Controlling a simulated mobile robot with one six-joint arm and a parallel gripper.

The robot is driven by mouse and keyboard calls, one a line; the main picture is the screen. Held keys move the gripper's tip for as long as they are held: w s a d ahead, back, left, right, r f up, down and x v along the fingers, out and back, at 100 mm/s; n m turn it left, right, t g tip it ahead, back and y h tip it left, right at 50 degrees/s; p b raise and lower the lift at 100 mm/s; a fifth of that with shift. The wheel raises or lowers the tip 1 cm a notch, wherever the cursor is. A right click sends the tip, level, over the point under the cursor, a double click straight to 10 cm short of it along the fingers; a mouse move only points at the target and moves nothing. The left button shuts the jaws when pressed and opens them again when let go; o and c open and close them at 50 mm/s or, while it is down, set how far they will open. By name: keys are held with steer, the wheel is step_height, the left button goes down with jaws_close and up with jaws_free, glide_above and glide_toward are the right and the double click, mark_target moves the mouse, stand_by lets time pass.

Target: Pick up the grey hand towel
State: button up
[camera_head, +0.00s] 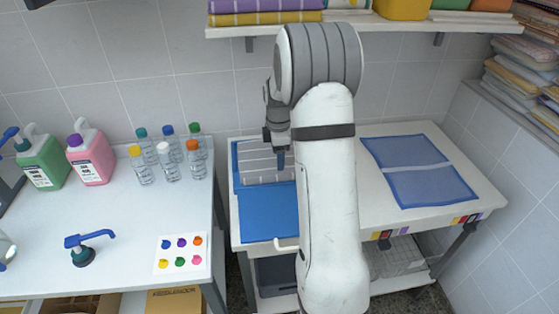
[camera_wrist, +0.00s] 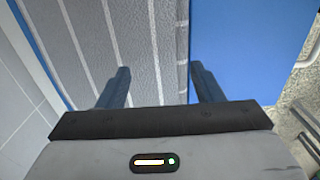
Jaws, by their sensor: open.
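The grey hand towel (camera_head: 262,163) with pale stripes lies flat and folded on a blue mat (camera_head: 268,212) at the left end of the white table. My arm hides its right part in the head view. In the wrist view the towel (camera_wrist: 140,40) fills the upper middle, with its edge beside bare blue mat (camera_wrist: 235,50). My gripper (camera_wrist: 160,85) is open and empty, with one finger over the towel and the other by its edge on the blue side. In the head view my gripper (camera_head: 281,160) is at the towel; whether it touches is unclear.
A shelf (camera_head: 400,25) with folded towels hangs above, near my arm.

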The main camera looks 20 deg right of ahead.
steer(key=f, duration=0.4)
steer(key=shift+s+d+f+p, duration=0.3)
steer(key=shift+d+p, duration=0.05)
steer(key=shift+p, duration=0.05)
steer(key=shift+f, duration=0.4)
steer(key=c, duration=1.1)
steer(key=shift+c, duration=0.2)
